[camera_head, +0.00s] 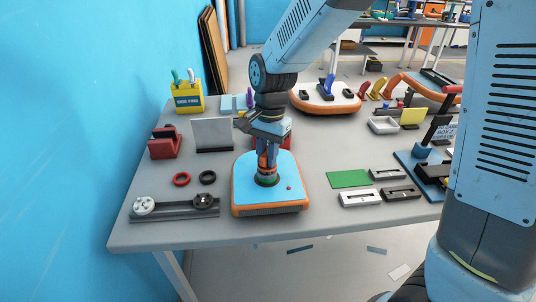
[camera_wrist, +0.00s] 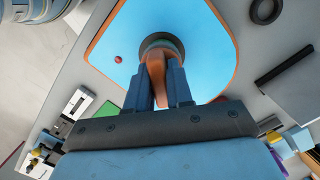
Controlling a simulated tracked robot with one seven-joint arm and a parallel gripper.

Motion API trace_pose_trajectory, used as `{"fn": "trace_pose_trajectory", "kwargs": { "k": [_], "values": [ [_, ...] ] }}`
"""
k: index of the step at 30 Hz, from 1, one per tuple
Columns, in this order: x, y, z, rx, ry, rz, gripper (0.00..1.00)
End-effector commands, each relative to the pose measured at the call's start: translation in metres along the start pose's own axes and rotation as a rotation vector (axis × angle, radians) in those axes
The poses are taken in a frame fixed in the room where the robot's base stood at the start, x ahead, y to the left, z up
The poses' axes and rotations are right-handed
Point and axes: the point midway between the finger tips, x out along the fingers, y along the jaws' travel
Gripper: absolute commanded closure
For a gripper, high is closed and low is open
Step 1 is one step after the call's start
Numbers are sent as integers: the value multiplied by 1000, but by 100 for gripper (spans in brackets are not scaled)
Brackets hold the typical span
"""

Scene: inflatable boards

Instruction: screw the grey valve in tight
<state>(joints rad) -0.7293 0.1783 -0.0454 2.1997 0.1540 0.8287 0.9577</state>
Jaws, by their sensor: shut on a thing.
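A blue inflatable board (camera_head: 249,169) with an orange edge lies on the table; it also shows in the wrist view (camera_wrist: 203,35). A dark grey round fitting (camera_wrist: 166,42) sits in its top. My gripper (camera_head: 266,163) points straight down over this fitting. Its two fingers (camera_wrist: 160,88) are shut on an upright orange-brown piece (camera_wrist: 155,70), whose lower end meets the fitting. I cannot tell whether this piece is part of the grey valve, or how deep it sits. A pale grey round valve-like part (camera_head: 144,204) and a black one (camera_head: 203,200) rest in a rack at the left.
A red ring (camera_head: 181,179) and a black ring (camera_head: 207,177) lie left of the board. A green sheet (camera_head: 347,179) and small grey trays (camera_head: 360,198) lie right. A grey upright panel (camera_head: 212,134) and a second board (camera_head: 325,100) stand behind. The front strip is clear.

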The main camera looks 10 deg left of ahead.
Motion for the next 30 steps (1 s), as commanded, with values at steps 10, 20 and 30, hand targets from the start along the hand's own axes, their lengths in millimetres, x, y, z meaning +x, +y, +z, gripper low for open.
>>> {"fn": "trace_pose_trajectory", "kwargs": {
  "k": [10,20,30],
  "values": [
    [0,0,0,213,-1,-26,100],
    [0,0,0,264,0,-32,100],
    [0,0,0,505,0,-61,100]
  ]
}}
